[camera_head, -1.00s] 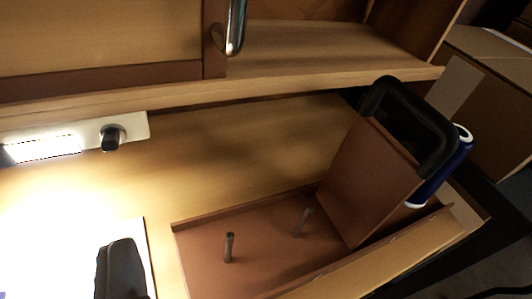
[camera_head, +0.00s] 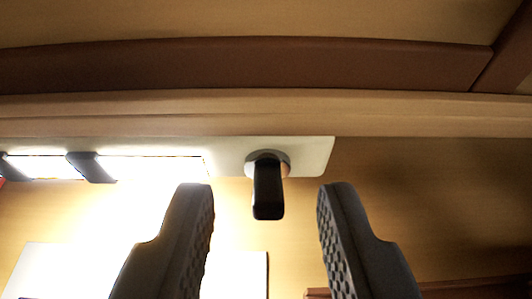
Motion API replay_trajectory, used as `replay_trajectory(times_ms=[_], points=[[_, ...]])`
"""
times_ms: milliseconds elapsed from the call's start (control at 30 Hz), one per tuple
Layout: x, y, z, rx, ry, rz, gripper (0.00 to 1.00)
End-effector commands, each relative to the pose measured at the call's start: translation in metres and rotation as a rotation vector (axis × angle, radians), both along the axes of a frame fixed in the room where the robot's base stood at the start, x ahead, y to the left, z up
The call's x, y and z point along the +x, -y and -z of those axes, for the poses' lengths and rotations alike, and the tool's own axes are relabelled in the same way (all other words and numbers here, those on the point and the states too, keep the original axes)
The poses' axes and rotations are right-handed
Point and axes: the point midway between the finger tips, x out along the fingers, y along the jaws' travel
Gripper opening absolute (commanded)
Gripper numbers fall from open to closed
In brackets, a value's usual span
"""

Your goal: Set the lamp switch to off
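The lamp switch (camera_head: 267,190) is a black lever on a round grey base, at the right part of a pale lamp plate (camera_head: 313,155). The lever points down in the picture. The lamp's light strips (camera_head: 150,168) left of it glow bright white. My gripper (camera_head: 264,195) is open, with one dark ridged finger on each side of the lever. The fingers appear apart from it, with clear gaps on both sides. How far the fingertips are from the switch in depth is hard to tell.
A wooden shelf edge (camera_head: 400,113) runs across just above the lamp plate. A brightly lit white panel (camera_head: 40,265) lies at lower left. A brown wooden edge (camera_head: 460,288) shows at lower right. The wooden wall (camera_head: 400,200) right of the switch is bare.

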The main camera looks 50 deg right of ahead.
Motion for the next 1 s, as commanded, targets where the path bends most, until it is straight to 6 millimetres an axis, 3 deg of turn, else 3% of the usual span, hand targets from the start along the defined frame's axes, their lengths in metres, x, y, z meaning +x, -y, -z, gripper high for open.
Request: replay_trajectory(times_ms=[467, 600, 1000], points=[[0.0062, 0.0093, 0.0056, 0.002, -0.003, 0.002, 0.33], [0.0062, 0.0094, 0.0058, 0.002, -0.003, 0.002, 0.0], [0.0058, 0.0081, 0.009, -0.018, 0.016, 0.001, 0.0]])
